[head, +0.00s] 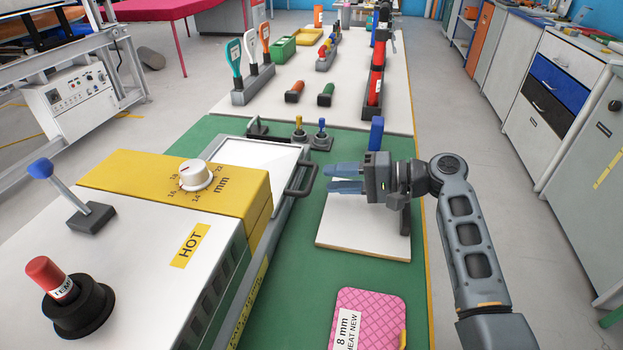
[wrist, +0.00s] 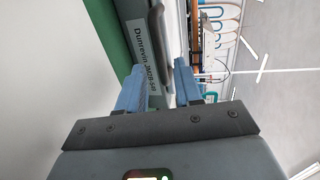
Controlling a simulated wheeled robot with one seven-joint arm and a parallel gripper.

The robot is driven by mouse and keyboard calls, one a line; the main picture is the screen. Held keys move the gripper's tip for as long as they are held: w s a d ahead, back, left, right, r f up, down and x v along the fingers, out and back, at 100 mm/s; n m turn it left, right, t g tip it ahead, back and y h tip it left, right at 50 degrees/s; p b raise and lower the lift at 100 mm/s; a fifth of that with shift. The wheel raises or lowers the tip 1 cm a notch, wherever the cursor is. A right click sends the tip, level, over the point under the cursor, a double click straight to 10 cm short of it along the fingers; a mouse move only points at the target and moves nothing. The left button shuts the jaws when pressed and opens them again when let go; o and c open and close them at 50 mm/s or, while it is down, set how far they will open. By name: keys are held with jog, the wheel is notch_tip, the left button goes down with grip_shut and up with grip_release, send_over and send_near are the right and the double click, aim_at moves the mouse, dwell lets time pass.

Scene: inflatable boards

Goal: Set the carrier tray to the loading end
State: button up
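The carrier tray (head: 262,155) is a pale flat tray in the machine, beside the yellow housing. Its dark bar handle (head: 301,179) sticks out on the right side. My gripper (head: 330,178) has blue fingers pointing left at the handle, a short gap to its right. In the wrist view my gripper (wrist: 160,66) shows its fingers apart with nothing held. A dark bar (wrist: 157,38), which looks like the handle, lies beyond the fingertips, next to a label reading "Dunrevin". The tray's left part is hidden by the yellow housing.
A white board (head: 360,235) lies below my gripper, with a blue-handled tool (head: 377,132) behind. A pink quilted pad (head: 368,315) lies nearer. Tool racks (head: 253,85) stand further back.

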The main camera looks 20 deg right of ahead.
aim_at(312, 177)
jog(key=x, duration=0.5)
jog(key=shift+w+a+f, duration=0.1)
jog(key=shift+w+a, duration=0.15)
jog(key=shift+a, duration=0.1)
grip_shut()
